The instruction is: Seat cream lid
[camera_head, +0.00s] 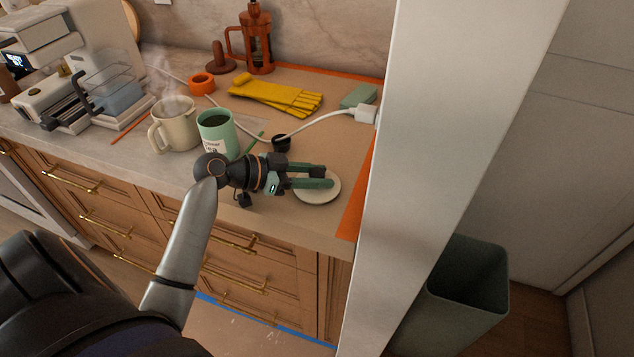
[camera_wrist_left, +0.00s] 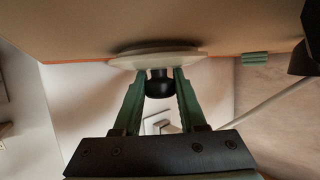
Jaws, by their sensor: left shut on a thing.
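The cream lid (camera_head: 317,195) is a pale round disc at the right front of the counter, partly hidden by my fingers. My left gripper (camera_head: 322,177) is shut on the lid's black knob. In the left wrist view the knob (camera_wrist_left: 159,86) sits between the green fingers of my left gripper (camera_wrist_left: 160,80), and the lid's pale disc (camera_wrist_left: 158,58) shows beyond them. A dark shadow lies close by the disc; I cannot tell whether it touches the counter. A steaming cream mug (camera_head: 176,130) and a green labelled cup (camera_head: 214,128) stand to the left, both without lids.
A white cable with a plug (camera_head: 365,114) crosses the counter near a small black cup-like item (camera_head: 281,144). Yellow gloves (camera_head: 275,97), an orange ring (camera_head: 202,83), a French press (camera_head: 258,40) and a green sponge (camera_head: 358,96) are behind. A pale pillar (camera_head: 450,120) stands right.

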